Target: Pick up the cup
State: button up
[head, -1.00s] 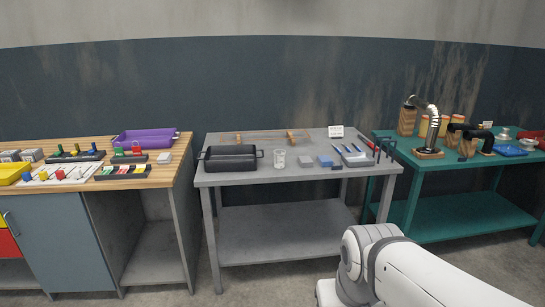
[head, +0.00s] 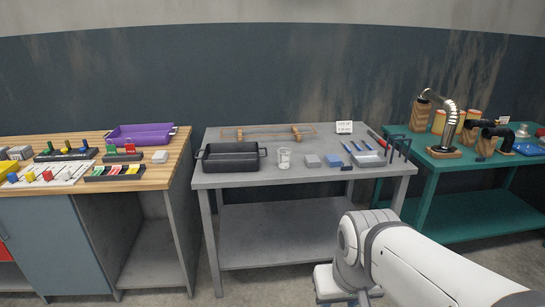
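A clear cup (head: 284,158), like a small glass, stands upright on the grey metal table (head: 225,179). It is just right of a black tray and near the table's front edge. My white arm comes in from the lower right, in front of the table and lower than its top. The arm is well apart from the cup. The end of the arm runs down toward the bottom edge of the picture, and no gripper fingers can be made out.
The black tray (head: 231,156) is left of the cup. Grey and blue blocks (head: 333,160) and blue-handled tools lie to its right. A wooden bench (head: 168,177) stands left and a green table (head: 440,180) right. Open floor shows below the table.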

aim_at(284, 158)
jog(key=z, duration=0.1)
jog(key=i, duration=2.15)
jog(key=u, duration=0.2)
